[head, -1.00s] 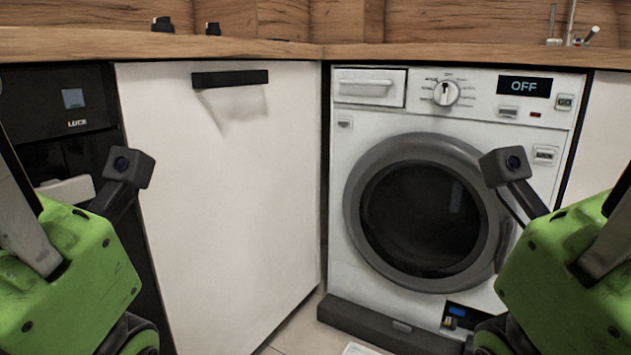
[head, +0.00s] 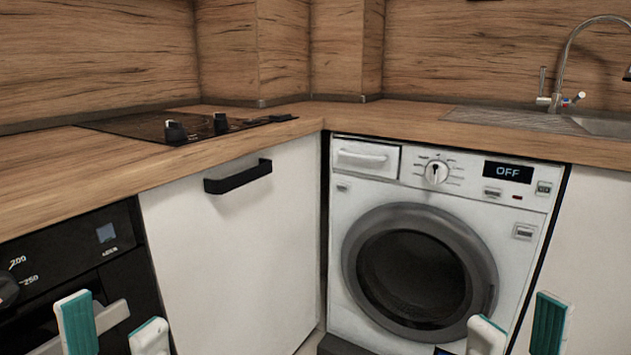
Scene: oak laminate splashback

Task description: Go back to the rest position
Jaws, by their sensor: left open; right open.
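My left gripper (head: 112,338) shows at the bottom left of the head view. Its two white fingertips with teal pads stand apart with nothing between them. It is in front of the oven and the white cabinet door. My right gripper (head: 517,340) shows at the bottom right, in front of the washing machine's lower right side. Its fingertips are also apart and empty. The lower parts of both grippers are cut off by the frame's bottom edge.
The washing machine (head: 341,235) is closed and its display reads OFF. A white cabinet door (head: 235,250) with a black handle is closed beside the oven (head: 70,262). The wooden worktop (head: 345,113) bears a black hob (head: 150,124) and a sink (head: 610,125) with a tap.

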